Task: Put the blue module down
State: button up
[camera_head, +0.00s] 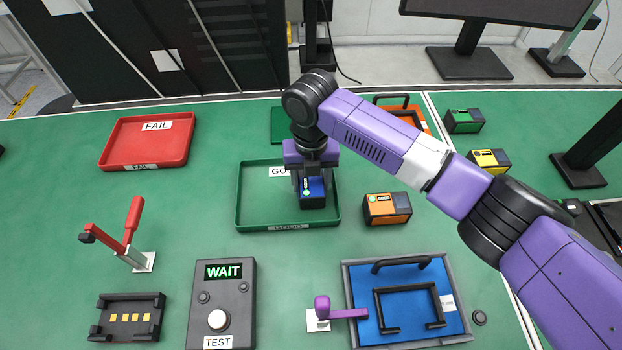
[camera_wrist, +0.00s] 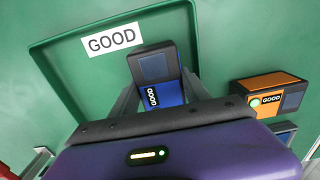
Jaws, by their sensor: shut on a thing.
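The blue module (camera_head: 312,193) is a blue and dark box with a "GOOD" label that shows in the wrist view (camera_wrist: 165,92). My gripper (camera_head: 311,180) points down and is shut on it. The module is over the right part of the green tray (camera_head: 262,210) marked "GOOD". The tray also shows in the wrist view (camera_wrist: 75,68). I cannot tell whether the module touches the tray floor. My purple gripper body hides the near part of the module in the wrist view.
An orange module (camera_head: 387,208) stands just right of the green tray. A red "FAIL" tray (camera_head: 148,140) is at the back left. A tester box (camera_head: 222,303) reading "WAIT" and a blue fixture (camera_head: 407,299) are in front. Green (camera_head: 464,121) and yellow (camera_head: 489,161) modules are at right. The tray's left part is empty.

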aim_at(311, 180)
jog(key=shift+f, duration=0.1)
jog(key=shift+f, duration=0.1)
jog(key=o, duration=1.6)
jog(key=shift+c, duration=0.2)
notch_tip(311, 180, up, 12)
jog(key=b, duration=0.1)
jog(key=shift+r+b, duration=0.2)
jog(key=shift+b, duration=0.15)
